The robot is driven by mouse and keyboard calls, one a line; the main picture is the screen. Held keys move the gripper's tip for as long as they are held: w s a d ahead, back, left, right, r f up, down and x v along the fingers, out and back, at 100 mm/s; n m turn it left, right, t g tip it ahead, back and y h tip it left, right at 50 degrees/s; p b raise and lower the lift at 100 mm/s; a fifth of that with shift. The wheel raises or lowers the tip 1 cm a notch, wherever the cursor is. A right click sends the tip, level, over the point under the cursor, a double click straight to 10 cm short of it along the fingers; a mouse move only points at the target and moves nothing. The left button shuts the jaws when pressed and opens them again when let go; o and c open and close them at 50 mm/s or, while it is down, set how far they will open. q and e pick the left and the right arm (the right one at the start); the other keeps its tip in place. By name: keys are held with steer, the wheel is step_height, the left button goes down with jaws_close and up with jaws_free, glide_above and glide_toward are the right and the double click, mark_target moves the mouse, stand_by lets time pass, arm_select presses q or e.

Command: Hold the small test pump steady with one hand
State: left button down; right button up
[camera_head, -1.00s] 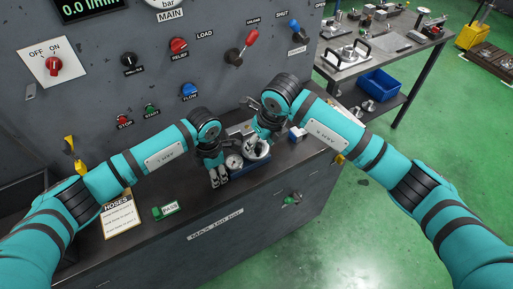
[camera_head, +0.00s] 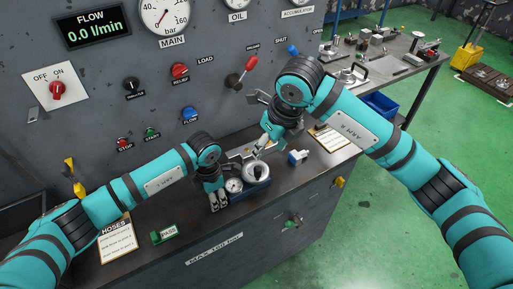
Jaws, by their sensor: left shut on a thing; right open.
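The small test pump (camera_head: 259,190) sits on the grey bench top. It has a blue body, a small round dial and a pale ring-shaped part on top. My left gripper (camera_head: 219,202) is shut on its left side, and its fingers hide part of that side.
A small blue-and-white block (camera_head: 298,156) and a clipboard (camera_head: 331,138) lie right of the pump. A green PASS tag (camera_head: 164,236) and the HOSES clipboard (camera_head: 117,240) lie on the left. The control panel with knobs and the red-handled lever (camera_head: 242,73) rises behind.

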steer(key=shift+c, duration=1)
steer(key=shift+w+f, duration=0.1)
steer(key=shift+f, duration=0.15)
steer(key=shift+c, duration=0.2)
steer(key=n+g+y, duration=0.1)
steer(key=n+g, duration=0.1)
steer(key=n, duration=0.4)
glide_above(259, 167)
steer(key=d, duration=0.2)
step_height(259, 167, down, 4)
steer(key=shift+x, duration=3.6)
steer(key=shift+s, duration=0.3)
